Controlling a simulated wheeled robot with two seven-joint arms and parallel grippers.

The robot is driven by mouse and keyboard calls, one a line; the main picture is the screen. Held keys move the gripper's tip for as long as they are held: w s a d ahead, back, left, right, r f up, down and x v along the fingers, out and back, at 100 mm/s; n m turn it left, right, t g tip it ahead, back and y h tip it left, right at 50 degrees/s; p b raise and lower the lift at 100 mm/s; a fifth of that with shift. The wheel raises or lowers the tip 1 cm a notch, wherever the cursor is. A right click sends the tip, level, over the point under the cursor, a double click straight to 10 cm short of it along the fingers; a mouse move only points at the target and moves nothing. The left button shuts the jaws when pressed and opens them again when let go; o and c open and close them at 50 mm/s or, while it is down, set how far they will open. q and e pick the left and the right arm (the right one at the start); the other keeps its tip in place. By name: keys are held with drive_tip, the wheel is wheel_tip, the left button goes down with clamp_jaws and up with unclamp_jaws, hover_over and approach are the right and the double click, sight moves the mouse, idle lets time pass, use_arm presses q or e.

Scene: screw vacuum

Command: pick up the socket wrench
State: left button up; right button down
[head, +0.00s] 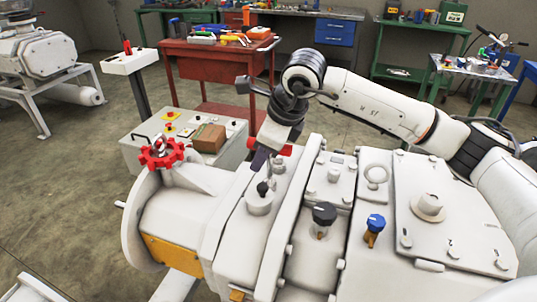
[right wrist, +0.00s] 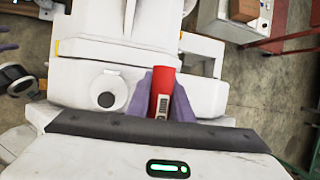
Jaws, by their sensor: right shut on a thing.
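The socket wrench shows as a red handle with a grey marked patch (right wrist: 163,88) between the purple fingers in the right wrist view. In the head view, a red piece (head: 285,150) shows just right of the gripper. My right gripper (head: 262,160) is shut on it, above the white pump housing. The wrench's far end is hidden, and I cannot tell whether it touches the housing. A white round port with a dark centre (right wrist: 107,88) lies left of the wrench in the wrist view. My left gripper is not in view.
The pump carries a black knob (head: 323,213), a blue knob (head: 375,223) and a red handwheel (head: 161,153). A white box (head: 142,155) with a cardboard box (head: 208,138) on it stands behind. A red workbench (head: 212,60) is farther back. Open floor lies left.

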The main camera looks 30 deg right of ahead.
drive_tip(key=shift+r, duration=0.1)
wheel_tip(320, 180, up, 10)
idle(0.4)
